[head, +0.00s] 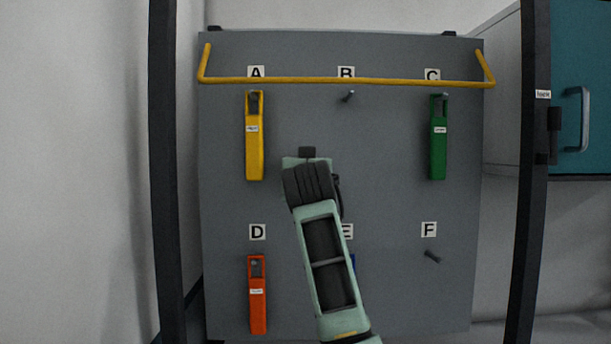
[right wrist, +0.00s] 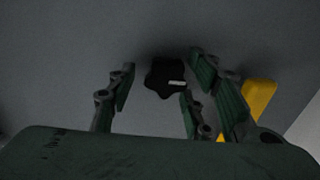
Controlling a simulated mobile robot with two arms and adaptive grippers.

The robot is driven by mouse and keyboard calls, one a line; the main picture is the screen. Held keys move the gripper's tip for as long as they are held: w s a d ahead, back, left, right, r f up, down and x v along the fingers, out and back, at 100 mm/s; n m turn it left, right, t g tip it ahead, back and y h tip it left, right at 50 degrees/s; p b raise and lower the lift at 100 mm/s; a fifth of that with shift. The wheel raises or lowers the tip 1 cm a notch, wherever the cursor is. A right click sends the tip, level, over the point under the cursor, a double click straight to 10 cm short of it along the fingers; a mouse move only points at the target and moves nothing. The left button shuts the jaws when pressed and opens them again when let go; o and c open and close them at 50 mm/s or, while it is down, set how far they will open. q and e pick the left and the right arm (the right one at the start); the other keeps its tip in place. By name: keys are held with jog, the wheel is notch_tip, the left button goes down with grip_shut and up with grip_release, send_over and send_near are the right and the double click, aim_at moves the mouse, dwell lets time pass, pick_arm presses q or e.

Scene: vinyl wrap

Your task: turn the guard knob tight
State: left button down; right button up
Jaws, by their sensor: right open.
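The knob (right wrist: 163,78) is dark and lobed, with a small white mark on its face, seen in the right wrist view against the grey panel. My right gripper (right wrist: 161,66) is open, with its fingers on either side of the knob; I cannot tell whether they touch it. In the head view my right gripper (head: 307,160) is in front of the middle of the panel (head: 390,215), and the knob is not clearly seen there. The yellow guard bar (head: 340,81) crosses the panel near its top. My left gripper is not in view.
Yellow (head: 255,140), green (head: 438,140) and orange (head: 258,300) tools hang at A, C and D. Pegs B (head: 348,96) and F (head: 432,256) are bare. A blue item (head: 352,262) at E is mostly hidden by my arm. Dark posts (head: 168,180) stand at both sides.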

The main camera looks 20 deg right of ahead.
jog(key=v, duration=1.2)
